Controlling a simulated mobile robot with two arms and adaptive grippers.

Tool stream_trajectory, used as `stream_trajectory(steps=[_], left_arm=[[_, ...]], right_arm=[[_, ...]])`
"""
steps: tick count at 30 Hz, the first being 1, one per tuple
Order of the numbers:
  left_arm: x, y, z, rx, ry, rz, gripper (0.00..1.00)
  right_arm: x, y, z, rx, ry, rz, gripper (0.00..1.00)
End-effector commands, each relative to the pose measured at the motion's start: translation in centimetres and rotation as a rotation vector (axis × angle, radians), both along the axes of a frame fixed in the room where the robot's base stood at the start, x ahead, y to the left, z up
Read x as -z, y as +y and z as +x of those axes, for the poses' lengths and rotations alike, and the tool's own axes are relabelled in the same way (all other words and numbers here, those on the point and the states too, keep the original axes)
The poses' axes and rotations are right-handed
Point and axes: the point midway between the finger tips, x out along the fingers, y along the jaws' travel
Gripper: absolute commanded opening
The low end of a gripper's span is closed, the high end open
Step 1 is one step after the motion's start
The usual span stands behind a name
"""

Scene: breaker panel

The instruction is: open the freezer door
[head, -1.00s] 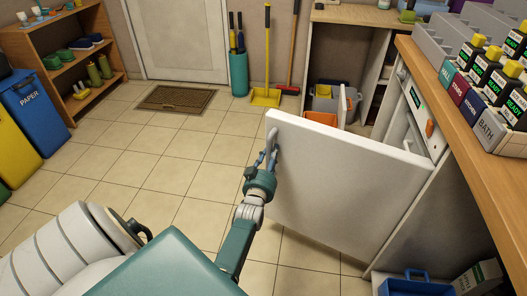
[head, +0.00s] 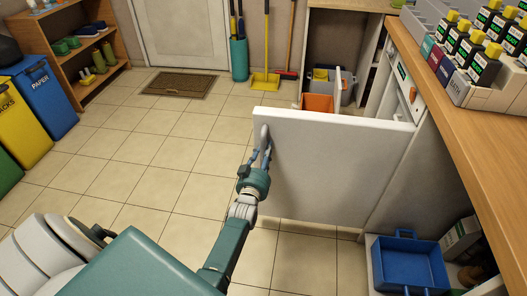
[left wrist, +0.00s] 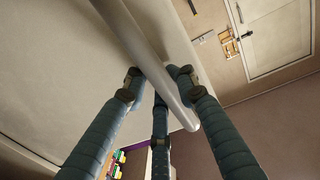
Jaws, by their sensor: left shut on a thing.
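The freezer door (head: 335,165) is a white panel standing wide open, swung out from the cabinet under the wooden counter. Its bar handle (head: 264,138) is near the door's left edge. My left gripper (head: 264,158) is at the handle and shut on it. In the left wrist view the grey handle bar (left wrist: 150,60) runs between the fingers of the left gripper (left wrist: 160,85), with the white door behind it. The freezer's inside is mostly hidden behind the door. My right gripper is not in view.
A wooden counter (head: 460,120) with several labelled boxes runs along the right. A blue crate (head: 410,262) sits low at the lower right. An orange bin (head: 318,103) shows behind the door. The tiled floor at left is clear up to a doormat (head: 180,84).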

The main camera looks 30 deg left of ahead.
Motion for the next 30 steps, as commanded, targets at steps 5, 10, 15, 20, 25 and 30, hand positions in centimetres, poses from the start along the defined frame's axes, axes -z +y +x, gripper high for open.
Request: stream_trajectory(steps=[5, 10, 15, 20, 25, 30], left_arm=[[-0.1, 0.3, -0.1, -0.004, -0.002, 0.003, 0.33], [-0.1, 0.2, -0.1, -0.003, -0.001, 0.001, 0.43], [0.0, 0.1, -0.1, -0.002, 0.0, 0.0, 0.43], [0.2, -0.4, -1.4, -0.001, 0.002, -0.001, 0.43], [0.2, -1.4, -4.6, -0.002, 0.003, -0.001, 0.43], [0.2, -2.5, -8.1, -0.003, 0.002, -0.001, 0.43]], right_arm=[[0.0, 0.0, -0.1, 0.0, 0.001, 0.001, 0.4], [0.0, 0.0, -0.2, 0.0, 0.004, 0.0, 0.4], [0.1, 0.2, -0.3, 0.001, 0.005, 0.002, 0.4], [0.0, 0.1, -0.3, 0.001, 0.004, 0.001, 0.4], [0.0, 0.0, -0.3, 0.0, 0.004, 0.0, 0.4], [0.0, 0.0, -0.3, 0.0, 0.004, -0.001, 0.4]])
